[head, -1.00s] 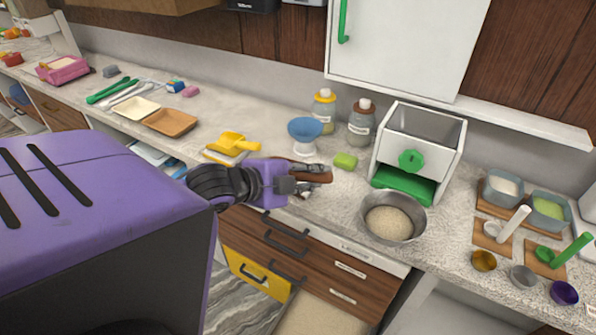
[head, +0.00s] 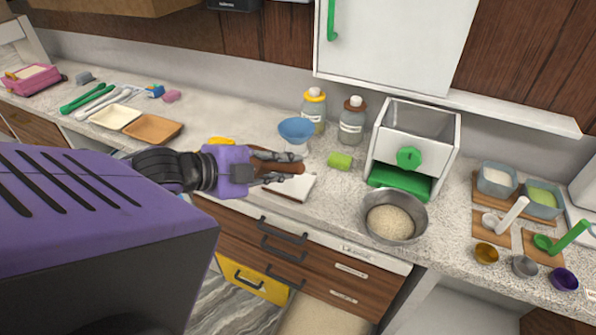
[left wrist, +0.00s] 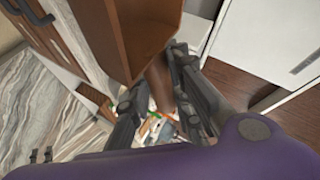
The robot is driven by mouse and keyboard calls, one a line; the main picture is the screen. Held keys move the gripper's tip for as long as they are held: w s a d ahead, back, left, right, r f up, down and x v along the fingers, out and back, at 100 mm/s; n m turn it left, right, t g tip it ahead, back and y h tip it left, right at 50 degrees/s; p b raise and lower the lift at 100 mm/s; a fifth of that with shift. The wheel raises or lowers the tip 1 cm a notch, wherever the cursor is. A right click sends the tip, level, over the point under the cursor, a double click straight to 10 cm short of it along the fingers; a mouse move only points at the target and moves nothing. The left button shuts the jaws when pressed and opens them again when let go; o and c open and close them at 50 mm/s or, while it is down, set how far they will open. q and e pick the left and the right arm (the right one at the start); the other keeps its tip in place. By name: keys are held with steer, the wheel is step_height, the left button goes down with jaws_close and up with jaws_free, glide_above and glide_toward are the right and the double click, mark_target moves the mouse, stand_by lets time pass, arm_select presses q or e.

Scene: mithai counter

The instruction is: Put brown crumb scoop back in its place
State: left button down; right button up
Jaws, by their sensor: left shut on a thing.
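My left gripper (head: 274,167) is shut on the brown crumb scoop (head: 294,168) above the counter's front part. Only a short brown piece shows past the fingers in the head view; the rest is hidden. In the left wrist view, a brown piece (left wrist: 160,82) shows between the fingers, with a large brown surface above left that I cannot surely identify. A white flat pad (head: 296,189) with a dark edge lies just below and right of the gripper in the head view; I cannot tell the gap between them. My right gripper is not in view.
A blue bowl-shaped cup (head: 296,130) and a green block (head: 340,160) stand behind the gripper. A yellow scoop (head: 221,141) is partly hidden behind my left arm. A metal bowl (head: 394,215) and a white machine (head: 415,150) stand right.

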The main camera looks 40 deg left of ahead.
arm_select(q)
steer(key=w+f, duration=0.4)
steer(key=w+d+f+b, duration=0.1)
steer(key=w+f, duration=0.3)
steer(key=w, duration=0.1)
steer(key=w+f, duration=0.4)
steer(key=shift+w+d+f+b, duration=0.2)
steer(key=shift+w+b, duration=0.1)
steer(key=shift+w, duration=0.05)
steer(key=shift+f, duration=0.25)
steer(key=c, duration=1.6)
jaws_free()
steer(key=shift+s+f+b, duration=0.15)
steer(key=shift+s+b, duration=0.1)
steer(key=shift+b, duration=0.15)
steer(key=v, duration=0.3)
steer(key=r+v, duration=0.1)
steer(key=v, duration=0.3)
steer(key=shift+s+d+r, duration=0.1)
steer(key=shift+d+r, duration=0.05)
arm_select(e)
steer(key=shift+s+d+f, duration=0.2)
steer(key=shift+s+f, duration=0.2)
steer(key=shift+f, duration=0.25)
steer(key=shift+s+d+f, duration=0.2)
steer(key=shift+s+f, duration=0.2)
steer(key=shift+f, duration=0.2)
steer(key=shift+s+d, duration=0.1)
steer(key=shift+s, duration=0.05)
